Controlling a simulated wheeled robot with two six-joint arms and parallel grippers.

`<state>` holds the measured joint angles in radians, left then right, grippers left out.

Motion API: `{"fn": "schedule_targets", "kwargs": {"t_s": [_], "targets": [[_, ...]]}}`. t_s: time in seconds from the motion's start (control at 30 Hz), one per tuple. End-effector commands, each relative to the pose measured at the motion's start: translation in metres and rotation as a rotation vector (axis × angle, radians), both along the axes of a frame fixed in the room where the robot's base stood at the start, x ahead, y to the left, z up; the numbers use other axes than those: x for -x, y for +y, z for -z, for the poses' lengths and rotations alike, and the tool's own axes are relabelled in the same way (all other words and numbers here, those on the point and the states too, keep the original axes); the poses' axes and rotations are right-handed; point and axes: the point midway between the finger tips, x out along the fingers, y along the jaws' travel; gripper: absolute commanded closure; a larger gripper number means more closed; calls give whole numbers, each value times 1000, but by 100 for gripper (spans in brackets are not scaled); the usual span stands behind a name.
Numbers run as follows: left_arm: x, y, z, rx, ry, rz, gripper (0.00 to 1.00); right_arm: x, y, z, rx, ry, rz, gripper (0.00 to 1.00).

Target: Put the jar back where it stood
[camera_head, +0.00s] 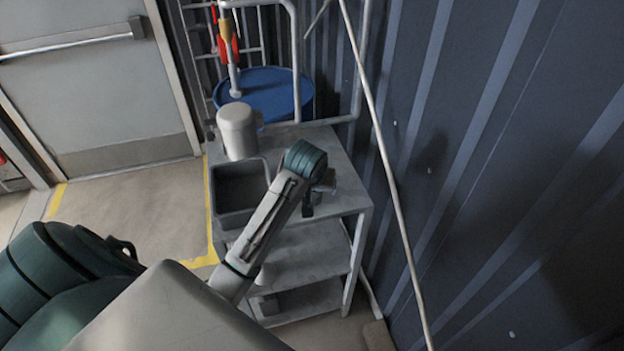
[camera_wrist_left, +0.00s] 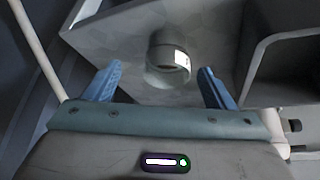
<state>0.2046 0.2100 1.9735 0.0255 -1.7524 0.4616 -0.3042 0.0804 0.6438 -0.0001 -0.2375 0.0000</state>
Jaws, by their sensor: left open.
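In the left wrist view the jar (camera_wrist_left: 168,60) is a small grey cylinder with a white label on its side. It rests on the grey top of the cart. My left gripper (camera_wrist_left: 161,72) is open, with its two blue fingers apart on either side of the jar in the picture. I cannot tell whether they reach its height. In the head view my left gripper (camera_head: 316,196) is over the right part of the cart top (camera_head: 340,160), and my arm mostly hides the jar there. My right gripper is not in view.
A dark grey open bin (camera_head: 240,190) stands left of my gripper, also at the right of the wrist view (camera_wrist_left: 290,50). A pale canister (camera_head: 238,132) stands behind it. A blue drum (camera_head: 275,92) is farther back. The corrugated wall (camera_head: 480,170) and a thin pipe (camera_head: 385,165) are close right.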

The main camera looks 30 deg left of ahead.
Motion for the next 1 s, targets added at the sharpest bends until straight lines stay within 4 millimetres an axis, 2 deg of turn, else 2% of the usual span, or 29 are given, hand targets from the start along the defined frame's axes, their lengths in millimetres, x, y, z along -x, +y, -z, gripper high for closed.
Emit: {"fn": "schedule_targets", "kwargs": {"t_s": [0.03,0.1,0.27,0.37,0.6,0.77,1.0], "targets": [[-6,6,-21,15,40,-7,22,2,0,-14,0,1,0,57],[-10,11,-33,37,98,-15,22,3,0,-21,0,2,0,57],[-12,17,-46,67,174,-23,22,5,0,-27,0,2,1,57],[-14,19,-37,72,187,-24,22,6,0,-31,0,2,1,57],[-23,23,-2,72,183,-24,22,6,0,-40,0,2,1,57],[-25,25,9,70,182,-24,22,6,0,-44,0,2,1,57],[-31,27,36,72,186,-24,22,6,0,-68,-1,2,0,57]]}}
